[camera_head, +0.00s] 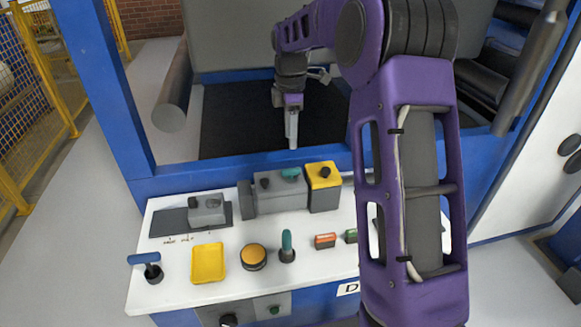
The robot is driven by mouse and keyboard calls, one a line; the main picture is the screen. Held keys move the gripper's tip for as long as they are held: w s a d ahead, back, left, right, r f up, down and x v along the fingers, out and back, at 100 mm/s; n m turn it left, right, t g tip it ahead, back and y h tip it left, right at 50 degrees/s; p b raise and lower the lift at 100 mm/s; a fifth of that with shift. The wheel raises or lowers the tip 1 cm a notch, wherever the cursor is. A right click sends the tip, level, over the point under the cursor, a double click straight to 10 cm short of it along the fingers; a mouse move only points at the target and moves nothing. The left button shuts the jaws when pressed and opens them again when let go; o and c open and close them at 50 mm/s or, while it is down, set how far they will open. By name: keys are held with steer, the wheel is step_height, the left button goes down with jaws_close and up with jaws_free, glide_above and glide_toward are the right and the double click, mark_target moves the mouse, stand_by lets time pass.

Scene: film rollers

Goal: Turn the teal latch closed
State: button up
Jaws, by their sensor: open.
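A flat teal piece (291,173), the likely latch, sits on top of a grey box (275,193) at the back of the white console. Its exact turn is too small to read. A teal-handled upright lever (287,243) stands nearer the front. My gripper (292,143) hangs pointing down behind the grey box, over the blue frame edge. It looks above and apart from the teal piece. It is seen edge-on, open, with nothing visible in it.
A yellow box (323,187) with a black knob adjoins the grey box. The white console (190,289) also bears a yellow tray (208,263), a yellow button (253,256) and a blue T-handle (147,264). My purple arm hides the console's right part.

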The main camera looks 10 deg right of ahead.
mark_target(290, 169)
step_height(290, 169, down, 10)
steer(key=shift+f+b, duration=0.25)
steer(key=shift+b, duration=0.2)
jaws_close()
